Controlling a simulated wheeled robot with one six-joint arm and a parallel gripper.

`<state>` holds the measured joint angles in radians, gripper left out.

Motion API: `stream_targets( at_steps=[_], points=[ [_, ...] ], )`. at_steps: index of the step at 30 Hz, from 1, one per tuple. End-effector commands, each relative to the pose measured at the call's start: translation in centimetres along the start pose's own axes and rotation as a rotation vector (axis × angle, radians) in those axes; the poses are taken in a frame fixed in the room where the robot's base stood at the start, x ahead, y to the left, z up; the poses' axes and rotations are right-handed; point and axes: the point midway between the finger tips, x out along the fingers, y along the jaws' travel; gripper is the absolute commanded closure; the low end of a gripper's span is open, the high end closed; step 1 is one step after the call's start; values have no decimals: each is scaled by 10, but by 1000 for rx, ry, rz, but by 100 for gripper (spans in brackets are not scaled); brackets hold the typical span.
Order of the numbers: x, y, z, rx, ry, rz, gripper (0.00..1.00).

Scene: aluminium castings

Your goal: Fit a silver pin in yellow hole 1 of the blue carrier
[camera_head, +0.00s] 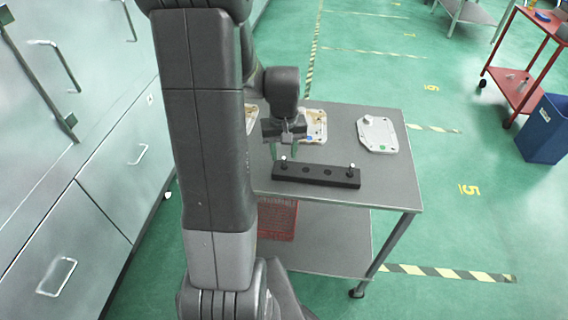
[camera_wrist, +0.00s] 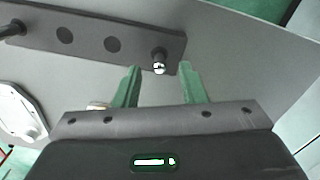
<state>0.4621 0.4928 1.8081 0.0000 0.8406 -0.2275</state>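A black bar (camera_head: 316,175) lies on the grey table. A silver-topped pin (camera_head: 283,162) stands at its left end and another (camera_head: 351,168) at its right end. My gripper (camera_head: 287,150) is above the left end of the bar. In the wrist view my gripper (camera_wrist: 161,78) has its green fingers apart, with one pin (camera_wrist: 159,62) showing between their tips; contact cannot be told. A pale plate with a blue mark (camera_head: 315,122), probably the blue carrier, lies behind my gripper, partly hidden. Its yellow hole 1 cannot be made out.
Another pale plate (camera_head: 377,134) lies at the table's right. A third plate (camera_head: 250,117) is mostly hidden by my arm. Two empty holes lie mid-bar. A red basket (camera_head: 277,219) sits on the lower shelf. Cabinets (camera_head: 75,150) stand at left.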

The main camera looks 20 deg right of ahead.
Motion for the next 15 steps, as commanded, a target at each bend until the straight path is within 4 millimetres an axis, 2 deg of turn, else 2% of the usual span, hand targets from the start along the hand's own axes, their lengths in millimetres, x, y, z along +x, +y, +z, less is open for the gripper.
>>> stream_targets(
  at_steps=[6,15],
  points=[
    [26,0,2,0,-3,-1,62],
    [31,0,1,0,0,0,62]
  ],
)
